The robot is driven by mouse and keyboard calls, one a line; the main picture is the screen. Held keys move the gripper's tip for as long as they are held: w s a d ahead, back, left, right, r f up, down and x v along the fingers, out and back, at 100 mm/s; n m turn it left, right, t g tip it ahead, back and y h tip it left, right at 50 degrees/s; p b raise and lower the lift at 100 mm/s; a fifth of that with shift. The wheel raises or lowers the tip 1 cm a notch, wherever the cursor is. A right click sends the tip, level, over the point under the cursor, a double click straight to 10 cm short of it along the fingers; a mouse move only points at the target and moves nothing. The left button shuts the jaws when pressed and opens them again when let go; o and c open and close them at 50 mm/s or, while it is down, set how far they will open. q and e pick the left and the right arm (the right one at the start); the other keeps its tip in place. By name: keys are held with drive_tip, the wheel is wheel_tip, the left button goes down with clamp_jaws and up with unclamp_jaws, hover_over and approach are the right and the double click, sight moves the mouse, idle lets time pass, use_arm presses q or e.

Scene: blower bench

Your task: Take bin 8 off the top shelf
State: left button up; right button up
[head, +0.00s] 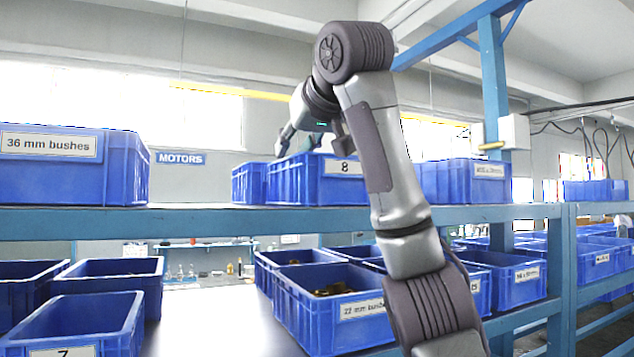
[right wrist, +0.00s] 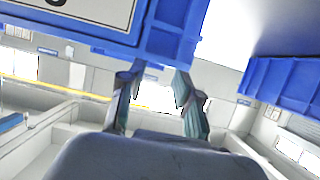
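Bin 8 (head: 302,181) is a blue plastic bin with a white label reading 8, standing on the top shelf (head: 250,221). My right forearm crosses in front of its right end. My right gripper (head: 287,142) is just above the bin's rim, near its left end. In the right wrist view the fingers (right wrist: 158,88) are spread apart with a gap between them, their tips close to the blue rim and label of bin 8 (right wrist: 170,42). I cannot tell whether they touch it. My left gripper is not in view.
Another blue bin (head: 248,184) stands close to the left of bin 8. The 36 mm bushes bin (head: 75,178) is farther left, with bare shelf between. A bin (head: 465,182) stands to the right. Lower bins (head: 335,305) fill the level below. A blue post (head: 493,90) rises behind.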

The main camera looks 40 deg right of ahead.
sight(288, 203)
drive_tip(key=shift+w+d+p, duration=0.1)
drive_tip(key=shift+w+p, duration=0.45)
drive_tip(key=shift+p, duration=0.2)
drive_tip(key=p+x, duration=0.1)
drive_tip(key=x, duration=0.2)
drive_tip(key=shift+w+d+f, duration=0.15)
drive_tip(key=shift+d+f, duration=0.05)
drive_tip(key=shift+w+d+f, duration=0.1)
drive_tip(key=shift+w+f, duration=0.05)
drive_tip(key=shift+w, duration=0.05)
drive_tip(key=shift+s, duration=0.1)
drive_tip(key=shift+s+a, duration=0.15)
drive_tip(key=shift+a, duration=0.15)
drive_tip(key=c, duration=0.5)
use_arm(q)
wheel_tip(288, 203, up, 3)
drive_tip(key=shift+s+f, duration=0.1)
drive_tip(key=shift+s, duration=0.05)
use_arm(e)
drive_tip(key=shift+d, duration=0.1)
clamp_jaws()
